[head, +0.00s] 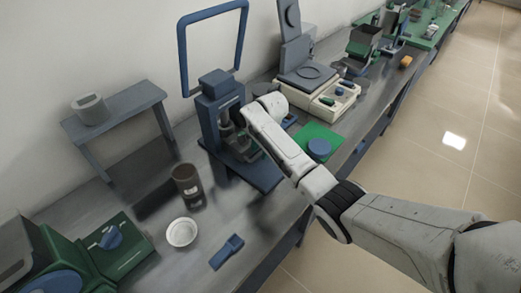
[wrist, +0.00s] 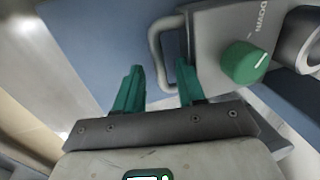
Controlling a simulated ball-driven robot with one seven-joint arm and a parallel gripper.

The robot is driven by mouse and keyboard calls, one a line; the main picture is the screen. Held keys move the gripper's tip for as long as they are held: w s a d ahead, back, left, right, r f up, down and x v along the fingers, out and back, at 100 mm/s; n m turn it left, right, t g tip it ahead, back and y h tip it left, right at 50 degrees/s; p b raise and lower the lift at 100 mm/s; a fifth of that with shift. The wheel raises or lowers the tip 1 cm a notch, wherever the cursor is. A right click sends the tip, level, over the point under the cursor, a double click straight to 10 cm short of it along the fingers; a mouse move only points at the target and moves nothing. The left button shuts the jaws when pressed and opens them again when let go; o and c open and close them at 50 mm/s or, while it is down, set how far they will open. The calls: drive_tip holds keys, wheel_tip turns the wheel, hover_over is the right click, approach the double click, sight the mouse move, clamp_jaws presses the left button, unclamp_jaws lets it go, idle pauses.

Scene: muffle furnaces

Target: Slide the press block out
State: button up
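The blue press (head: 211,108) stands on the bench at the wall, its base plate reaching towards the bench's front edge. In the wrist view a grey block (wrist: 215,35), seemingly the press block, has a looped grey handle (wrist: 156,38) on its left side and a green knob (wrist: 243,62) on its face. My gripper (wrist: 159,78) is open, with its two green fingers apart. The handle's lower part shows between and just beyond the fingertips; I cannot tell whether they touch it. In the head view my arm reaches to the press and hides the fingers and most of the block.
A brown jar (head: 187,185), white bowl (head: 181,232) and blue clip-like piece (head: 227,251) lie left of the press. A green mat (head: 322,133) with a blue round piece (head: 319,149) lies right. A small grey stand (head: 118,113) is at the wall. The floor in front is clear.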

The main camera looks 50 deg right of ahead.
drive_tip(key=shift+f, duration=0.1)
clamp_jaws()
idle(0.3)
idle(0.4)
